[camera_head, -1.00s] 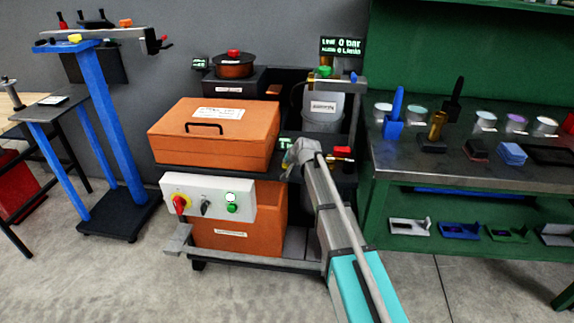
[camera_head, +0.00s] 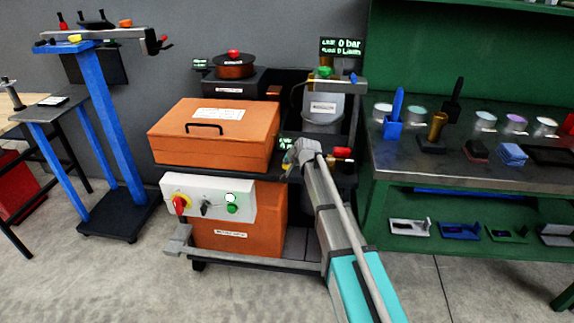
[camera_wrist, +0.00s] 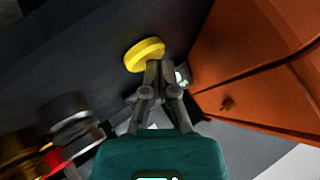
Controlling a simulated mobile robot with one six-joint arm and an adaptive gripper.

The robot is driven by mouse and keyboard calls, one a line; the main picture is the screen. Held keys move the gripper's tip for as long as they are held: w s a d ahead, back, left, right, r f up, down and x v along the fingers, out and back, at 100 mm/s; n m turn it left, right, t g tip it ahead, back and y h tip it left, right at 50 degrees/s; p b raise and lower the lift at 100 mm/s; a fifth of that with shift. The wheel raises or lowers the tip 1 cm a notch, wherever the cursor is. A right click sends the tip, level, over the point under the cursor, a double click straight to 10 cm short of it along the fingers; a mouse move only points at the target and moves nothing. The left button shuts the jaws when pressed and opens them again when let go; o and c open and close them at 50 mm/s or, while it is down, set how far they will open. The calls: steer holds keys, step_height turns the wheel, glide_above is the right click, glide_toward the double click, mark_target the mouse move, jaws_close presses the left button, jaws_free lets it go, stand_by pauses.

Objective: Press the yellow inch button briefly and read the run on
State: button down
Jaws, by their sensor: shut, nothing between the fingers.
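The round yellow button (camera_wrist: 145,54) shows in the wrist view on a dark surface, just beyond my fingertips and slightly left of them. My gripper (camera_wrist: 160,67) is shut and empty. Its tips overlap the button's lower right edge in the picture; I cannot tell whether they touch it.
An orange lidded box (camera_head: 215,132) stands left of the arm's end. A white control box (camera_head: 208,196) with a red knob is on the cart's front. A display (camera_head: 341,47) reads 0 bar. Red-handled metal fittings (camera_wrist: 68,128) sit left of my gripper.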

mark_target(287, 166)
steer(key=shift+r, duration=0.15)
steer(key=shift+r+p, duration=0.75)
steer(key=shift+p, duration=0.1)
step_height(287, 166, up, 5)
steer(key=p, duration=0.5)
stand_by(0.5)
steer(key=s+d+r+n+g+h+p, duration=0.1)
steer(key=s+d+g+p, duration=0.1)
steer(key=s+d, duration=0.5)
steer(key=s+d+r+n+g+h+p, duration=0.1)
steer(key=s+d, duration=0.7)
steer(key=s, duration=0.9)
steer(key=s+d+r+g+h+p, duration=0.2)
steer(key=s+d+g+p, duration=0.2)
steer(key=s+d+p, duration=0.3)
steer(key=s, duration=0.5)
steer(key=shift+d+r+n+g+h, duration=0.15)
steer(key=shift+d+n+g+h, duration=0.1)
steer(key=shift+n+g+h, duration=0.15)
stand_by(1.7)
